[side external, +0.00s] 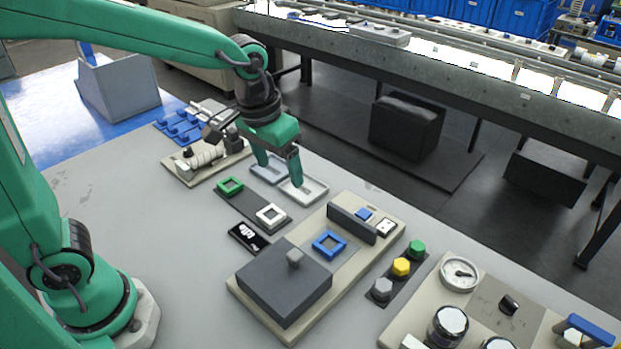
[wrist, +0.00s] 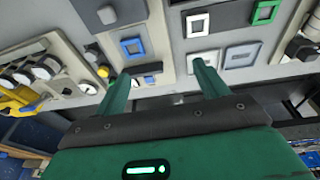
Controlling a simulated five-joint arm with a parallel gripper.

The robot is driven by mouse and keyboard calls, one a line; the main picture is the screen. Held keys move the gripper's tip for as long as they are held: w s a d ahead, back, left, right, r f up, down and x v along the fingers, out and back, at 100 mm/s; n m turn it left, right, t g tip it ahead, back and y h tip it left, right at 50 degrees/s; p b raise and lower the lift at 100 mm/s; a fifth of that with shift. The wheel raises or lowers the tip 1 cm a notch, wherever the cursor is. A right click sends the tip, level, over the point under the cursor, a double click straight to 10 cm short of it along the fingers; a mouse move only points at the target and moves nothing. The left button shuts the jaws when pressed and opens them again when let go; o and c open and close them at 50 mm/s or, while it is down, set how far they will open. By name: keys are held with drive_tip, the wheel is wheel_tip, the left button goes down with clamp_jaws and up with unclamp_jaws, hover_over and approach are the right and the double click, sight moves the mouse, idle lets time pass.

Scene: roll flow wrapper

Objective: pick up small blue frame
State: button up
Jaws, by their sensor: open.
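The small blue frame (side external: 317,246) is a square ring. It lies flat on a grey panel of the beige machine base, between a dark block and an upright dark bar. It also shows in the wrist view (wrist: 124,48), upper left of centre. My gripper (side external: 280,174) is open and empty, with its two green fingers pointing down over the pale trays at the back of the table. It is apart from the frame, behind and to its left in the side view. In the wrist view my gripper (wrist: 161,75) has its fingers spread, with the frame beyond the left finger.
A green frame (side external: 221,187) and a white frame (side external: 262,216) sit on a dark strip. Pale trays (side external: 315,191) lie under the gripper. The dark bar (side external: 350,223) and the dark block with a knob (side external: 283,284) flank the blue frame. Coloured buttons (side external: 401,267) stand right of the base.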

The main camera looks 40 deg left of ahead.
drive_tip(key=g, duration=0.2)
approach(329, 245)
drive_tip(key=shift+w+d+y, duration=0.3)
drive_tip(key=shift+f, duration=1.3)
drive_tip(key=shift+s+f, duration=0.15)
drive_tip(key=shift+f, duration=2.45)
drive_tip(key=c, duration=1.1)
drive_tip(key=shift+c, duration=0.2)
drive_tip(key=shift+r, duration=0.2)
